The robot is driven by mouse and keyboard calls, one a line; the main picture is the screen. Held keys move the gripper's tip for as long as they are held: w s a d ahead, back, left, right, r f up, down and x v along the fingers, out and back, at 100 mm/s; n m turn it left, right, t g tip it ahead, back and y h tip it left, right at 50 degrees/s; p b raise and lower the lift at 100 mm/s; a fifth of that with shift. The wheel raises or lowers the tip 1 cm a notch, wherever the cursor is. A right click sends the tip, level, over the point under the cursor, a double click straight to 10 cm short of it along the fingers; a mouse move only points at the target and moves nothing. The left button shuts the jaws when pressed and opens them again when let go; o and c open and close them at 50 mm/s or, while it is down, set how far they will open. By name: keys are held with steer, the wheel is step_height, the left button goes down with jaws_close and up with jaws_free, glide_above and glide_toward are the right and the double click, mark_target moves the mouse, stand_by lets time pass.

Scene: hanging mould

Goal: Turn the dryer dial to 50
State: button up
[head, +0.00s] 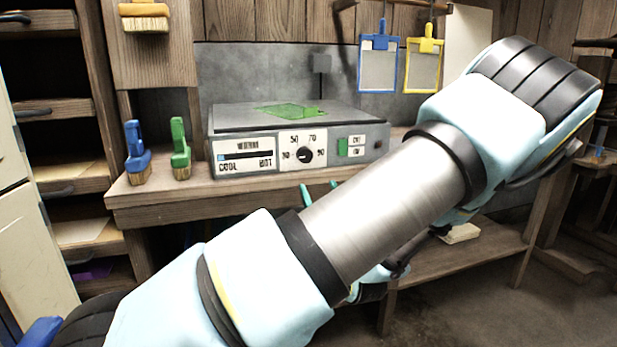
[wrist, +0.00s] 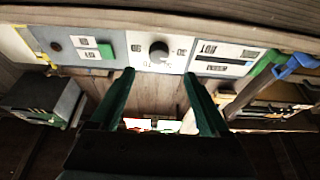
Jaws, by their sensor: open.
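The dryer (head: 295,120) is a grey box with a flat top, standing on the wooden bench. Its black dial (head: 304,154) sits mid-front on a white plate with numbers around it, 50 at upper left and 70 at upper right. I cannot make out where its pointer stands. The dial also shows in the wrist view (wrist: 159,51), upside down. My gripper (wrist: 160,76) is open and empty, its two green fingers apart, with the dial beyond the gap between the tips. In the head view the fingertips (head: 319,189) show below the dryer front, apart from the dial; my arm hides the rest.
Left of the dial is a COOL–HOT gauge (head: 246,157); right of it is a green switch (head: 342,147). A green sheet (head: 290,112) lies on the dryer top. Blue (head: 136,152) and green (head: 180,148) brushes stand left. The bench edge (head: 160,212) runs below the dryer.

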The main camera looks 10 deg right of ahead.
mark_target(307, 158)
steer(key=x, duration=0.7)
steer(key=p+x, duration=0.1)
steer(key=x, duration=0.2)
steer(key=shift+w+d+r, duration=0.1)
steer(key=shift+w+r, duration=0.1)
steer(key=shift+r, duration=0.2)
jaws_close()
